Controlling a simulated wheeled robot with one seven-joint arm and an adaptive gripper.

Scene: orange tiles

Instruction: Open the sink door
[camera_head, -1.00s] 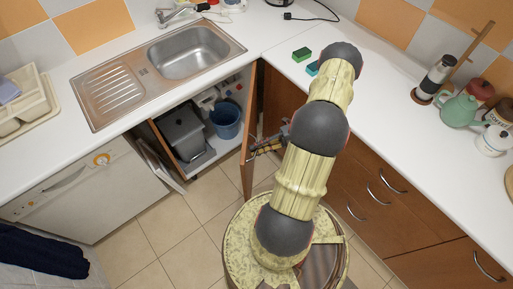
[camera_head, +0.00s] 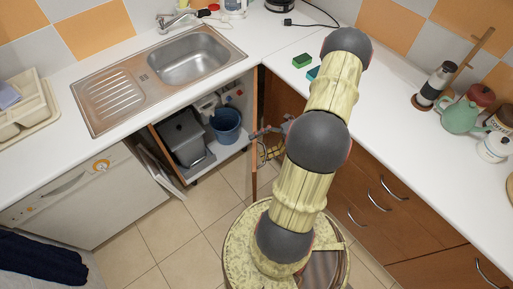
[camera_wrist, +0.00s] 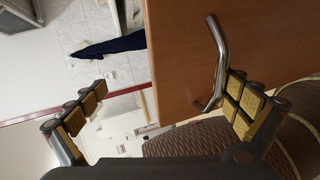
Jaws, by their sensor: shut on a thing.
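The sink cabinet's right-hand wooden door (camera_head: 254,125) stands open, seen nearly edge-on in the head view. In the wrist view, its brown face (camera_wrist: 180,50) and curved metal handle (camera_wrist: 217,65) show. My gripper (camera_head: 266,133) is at the door's side, with part of it reaching across the door's edge. The contact points are partly hidden. A left-hand door (camera_head: 158,172) also stands open.
Inside the cabinet are a blue bucket (camera_head: 226,125) and a grey bin (camera_head: 182,138). The steel sink (camera_head: 187,55) is set in the white counter above. Wooden drawers (camera_head: 375,195) stand close on the right. Tiled floor (camera_head: 170,225) is clear in front.

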